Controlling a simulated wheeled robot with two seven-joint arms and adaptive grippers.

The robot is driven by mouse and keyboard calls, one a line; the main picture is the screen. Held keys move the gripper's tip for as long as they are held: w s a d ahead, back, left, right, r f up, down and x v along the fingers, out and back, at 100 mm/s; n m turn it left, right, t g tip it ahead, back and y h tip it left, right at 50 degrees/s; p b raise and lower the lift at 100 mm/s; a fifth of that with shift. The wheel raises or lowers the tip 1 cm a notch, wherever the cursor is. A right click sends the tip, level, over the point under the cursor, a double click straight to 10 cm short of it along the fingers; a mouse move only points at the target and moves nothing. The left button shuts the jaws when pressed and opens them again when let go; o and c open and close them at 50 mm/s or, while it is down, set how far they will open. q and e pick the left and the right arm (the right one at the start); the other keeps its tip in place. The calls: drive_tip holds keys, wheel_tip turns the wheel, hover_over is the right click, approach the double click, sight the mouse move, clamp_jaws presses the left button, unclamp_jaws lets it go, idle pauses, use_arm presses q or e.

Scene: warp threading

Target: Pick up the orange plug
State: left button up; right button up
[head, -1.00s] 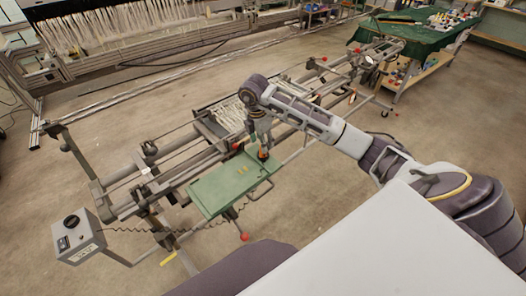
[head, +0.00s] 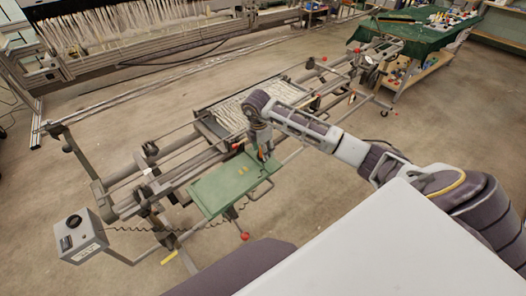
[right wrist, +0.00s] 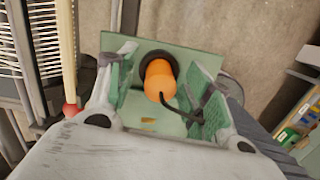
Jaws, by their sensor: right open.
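The orange plug (right wrist: 160,80) shows in the right wrist view, standing in a dark round collar on the green board (right wrist: 198,62), with a dark cord beside it. My right gripper (right wrist: 162,88) is open, its two green-padded fingers on either side of the plug with visible gaps. In the head view my right gripper (head: 263,153) is low over the far right part of the green board (head: 215,190), and the plug is mostly hidden there. My left gripper is not in view.
The long metal frame (head: 120,200) with white threads (head: 232,115) lies behind the board. A grey control box (head: 78,238) stands at the left front. A red-knobbed rod (right wrist: 68,60) is left of the fingers. Open floor lies to the right.

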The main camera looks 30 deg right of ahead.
idle(0.4)
clamp_jaws()
drive_tip(key=shift+r, duration=0.1)
wheel_tip(320, 180, up, 10)
drive_tip(key=shift+f+b, duration=0.1)
drive_tip(key=shift+b, duration=0.55)
idle(0.8)
drive_tip(key=shift+r+p, duration=1.7)
drive_tip(key=shift+r, duration=0.8)
